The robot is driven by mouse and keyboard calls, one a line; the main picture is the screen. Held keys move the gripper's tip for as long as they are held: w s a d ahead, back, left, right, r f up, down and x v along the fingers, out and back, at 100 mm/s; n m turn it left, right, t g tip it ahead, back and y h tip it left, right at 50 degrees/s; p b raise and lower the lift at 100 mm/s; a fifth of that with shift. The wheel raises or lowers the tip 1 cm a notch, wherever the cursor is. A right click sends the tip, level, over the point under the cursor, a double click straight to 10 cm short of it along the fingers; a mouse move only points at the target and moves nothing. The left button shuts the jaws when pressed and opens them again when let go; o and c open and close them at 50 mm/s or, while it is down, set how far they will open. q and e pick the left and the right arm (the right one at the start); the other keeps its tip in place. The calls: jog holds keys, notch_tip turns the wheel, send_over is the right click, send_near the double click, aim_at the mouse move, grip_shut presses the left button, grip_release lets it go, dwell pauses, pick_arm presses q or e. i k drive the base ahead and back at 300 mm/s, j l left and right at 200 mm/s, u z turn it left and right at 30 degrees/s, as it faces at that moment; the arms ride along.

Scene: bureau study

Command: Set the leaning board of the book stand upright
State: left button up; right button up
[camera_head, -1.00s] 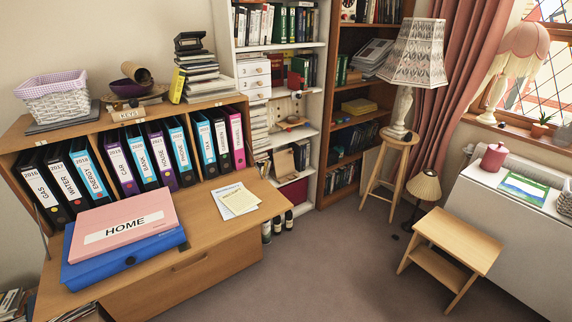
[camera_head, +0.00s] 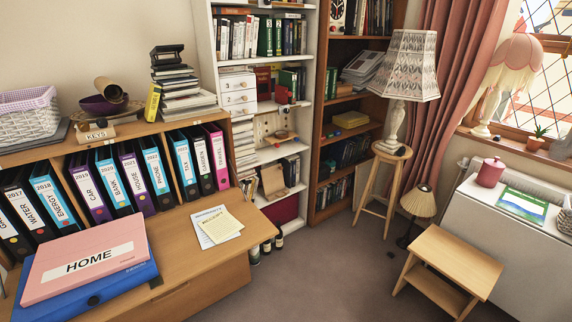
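A light wooden board (camera_head: 273,180) leans at a tilt on a shelf of the white bookcase (camera_head: 205,32), right of the desk. It looks like part of a book stand, but it is small and I cannot be sure. Another pale wooden piece (camera_head: 266,127) stands one shelf higher, with small objects in front of it. Neither of my grippers shows in the head view.
The desk (camera_head: 190,255) at left holds a pink HOME folder (camera_head: 85,265) on a blue case, papers (camera_head: 216,227) and several binders. A step stool (camera_head: 445,262) and a lamp stool (camera_head: 374,190) stand at right. Open carpet (camera_head: 330,280) lies between.

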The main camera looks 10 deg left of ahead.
aim_at(272, 176)
jog(key=i+l, duration=0.2)
jog(key=i, duration=0.45)
jog(key=i+l, duration=0.2)
jog(key=i, duration=0.5)
jog(key=i+l, duration=0.2)
jog(key=i, duration=0.45)
jog(key=i+l+z, duration=0.1)
jog(key=i, duration=0.6)
jog(key=l, duration=0.1)
